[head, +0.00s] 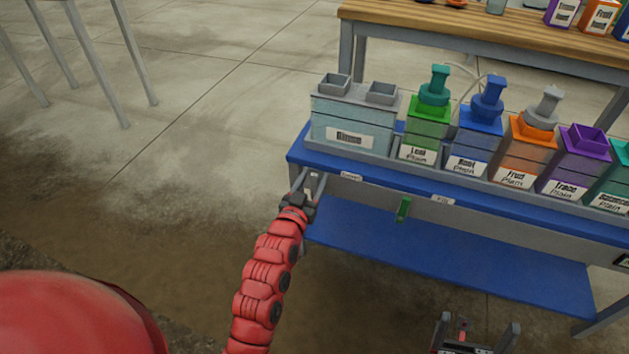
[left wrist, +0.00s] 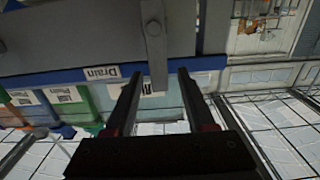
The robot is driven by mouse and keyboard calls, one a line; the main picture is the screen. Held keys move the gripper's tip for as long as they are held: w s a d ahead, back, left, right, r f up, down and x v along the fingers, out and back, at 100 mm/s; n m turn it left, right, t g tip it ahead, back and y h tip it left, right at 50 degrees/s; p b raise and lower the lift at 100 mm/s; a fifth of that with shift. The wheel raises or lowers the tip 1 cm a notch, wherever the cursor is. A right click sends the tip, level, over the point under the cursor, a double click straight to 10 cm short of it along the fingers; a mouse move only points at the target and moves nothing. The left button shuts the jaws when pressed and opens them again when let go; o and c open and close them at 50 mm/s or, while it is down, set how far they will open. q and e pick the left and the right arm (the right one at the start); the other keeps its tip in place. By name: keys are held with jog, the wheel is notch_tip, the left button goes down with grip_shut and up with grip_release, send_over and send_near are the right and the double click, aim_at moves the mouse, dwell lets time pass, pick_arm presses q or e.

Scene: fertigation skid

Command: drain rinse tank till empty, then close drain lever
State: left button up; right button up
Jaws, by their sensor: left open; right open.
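The rinse tank (head: 326,128) is a pale grey-blue box at the left end of the skid, with a white label too blurred to read surely; I cannot tell its liquid level. Below it the grey drain lever (left wrist: 156,50) is pivoted on the grey front panel, beside the "Drain" label (left wrist: 101,73). In the upside-down left wrist view its free end lies between the fingers of my left gripper (left wrist: 158,80). That gripper, also in the head view (head: 308,184), is open around the lever, with no clear contact. My right gripper (head: 476,335) is open and empty at the bottom.
Coloured tanks (head: 476,150) stand in a row right of the rinse tank on the blue-edged skid. A green lever (head: 404,208) hangs on the front panel near another label. A wooden bench (head: 450,30) stands behind.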

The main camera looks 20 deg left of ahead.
pick_arm(q)
jog(key=shift+w, duration=0.45)
jog(key=shift+c, duration=0.2)
grip_shut()
dwell(1.0)
